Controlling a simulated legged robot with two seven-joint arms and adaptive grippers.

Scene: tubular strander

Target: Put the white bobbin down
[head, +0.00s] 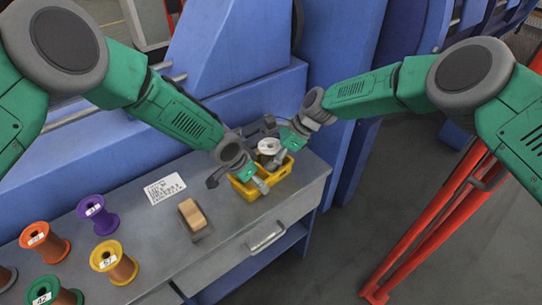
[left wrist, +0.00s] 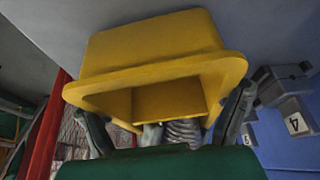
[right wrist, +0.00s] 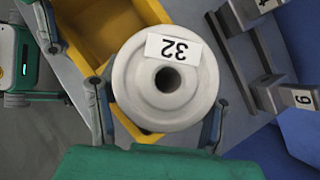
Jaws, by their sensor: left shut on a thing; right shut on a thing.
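The white bobbin (head: 268,147), labelled 32 in the right wrist view (right wrist: 165,85), is held between the fingers of my right gripper (head: 276,148). In the head view it appears over the far end of the yellow bin (head: 246,189); I cannot tell whether it touches it. In the right wrist view the bobbin overlaps the bin's edge (right wrist: 85,30). My left gripper (head: 238,181) is shut on the yellow bin, with its fingers on either side of it in the left wrist view (left wrist: 168,125). The bobbin hides part of the bin.
The grey bench (head: 145,215) carries a purple spool (head: 97,213), an orange spool (head: 44,242), a yellow spool (head: 113,262) and a green spool (head: 52,292). A paper sheet (head: 165,188) and a tan block (head: 192,214) lie nearby. Red rails (head: 435,225) stand right; blue machinery (head: 240,40) is behind.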

